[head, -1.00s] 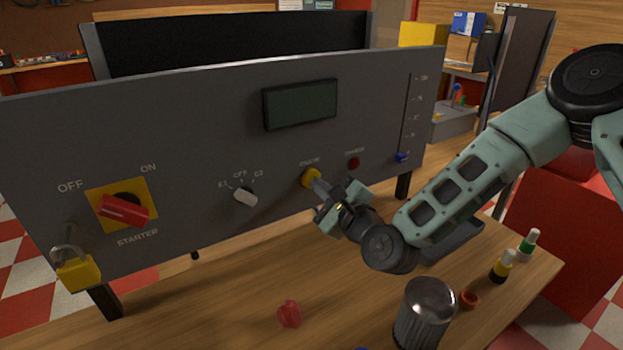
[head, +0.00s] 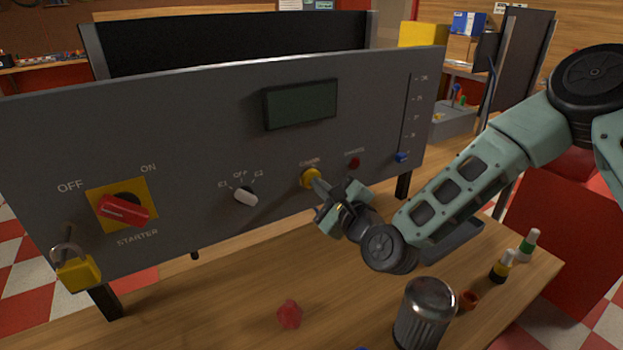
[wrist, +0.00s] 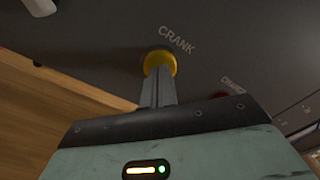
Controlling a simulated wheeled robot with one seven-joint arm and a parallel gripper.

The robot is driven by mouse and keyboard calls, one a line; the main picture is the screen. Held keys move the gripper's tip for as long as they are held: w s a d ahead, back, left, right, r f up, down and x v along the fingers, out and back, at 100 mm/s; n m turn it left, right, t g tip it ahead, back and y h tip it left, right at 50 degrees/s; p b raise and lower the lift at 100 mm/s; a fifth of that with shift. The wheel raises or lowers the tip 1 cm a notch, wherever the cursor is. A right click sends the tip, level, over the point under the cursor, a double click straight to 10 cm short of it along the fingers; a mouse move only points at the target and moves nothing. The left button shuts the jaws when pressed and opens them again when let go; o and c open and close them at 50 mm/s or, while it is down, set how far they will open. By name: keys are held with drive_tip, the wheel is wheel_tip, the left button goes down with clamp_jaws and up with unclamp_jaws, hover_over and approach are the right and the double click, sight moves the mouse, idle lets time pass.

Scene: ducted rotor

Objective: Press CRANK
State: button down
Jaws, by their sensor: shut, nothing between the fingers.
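The yellow CRANK button (head: 309,178) is on the grey upright panel, right of the rotary selector. In the wrist view the button (wrist: 160,62) shows below its CRANK label. My gripper (head: 316,186) is shut with its fingertips at the button's face and nothing between them. In the wrist view the shut fingers (wrist: 158,82) overlap the lower part of the button and appear to touch it. How far the button is pushed in cannot be told.
A small red button (head: 354,163) sits just right of CRANK. The selector knob (head: 245,197), red STARTER switch (head: 123,209) and padlock (head: 76,268) are to the left. A blue slider (head: 401,157) is at right. A metal bin (head: 422,315) and red knob (head: 289,314) stand on the bench.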

drive_tip(key=shift+w+a, duration=0.2)
drive_tip(key=shift+w, duration=0.1)
idle(1.1)
drive_tip(key=shift+s+d, duration=0.1)
drive_tip(key=v, duration=0.6)
drive_tip(key=shift+s+d+b, duration=0.25)
drive_tip(key=shift+s+b, duration=0.05)
drive_tip(key=shift+b, duration=0.15)
idle(0.5)
drive_tip(key=s+a+f+n+g+h, duration=0.2)
drive_tip(key=s+f+n+g, duration=0.2)
drive_tip(key=s+n+g, duration=1)
drive_tip(key=s+d+r+n+h, duration=0.3)
drive_tip(key=s+d+n, duration=0.4)
drive_tip(key=s+d+r+n+g+h, duration=0.1)
drive_tip(key=s+d+r+n+h, duration=0.2)
drive_tip(key=s+d+n, duration=0.4)
drive_tip(key=shift+r+h, duration=0.15)
drive_tip(key=shift+h, duration=0.55)
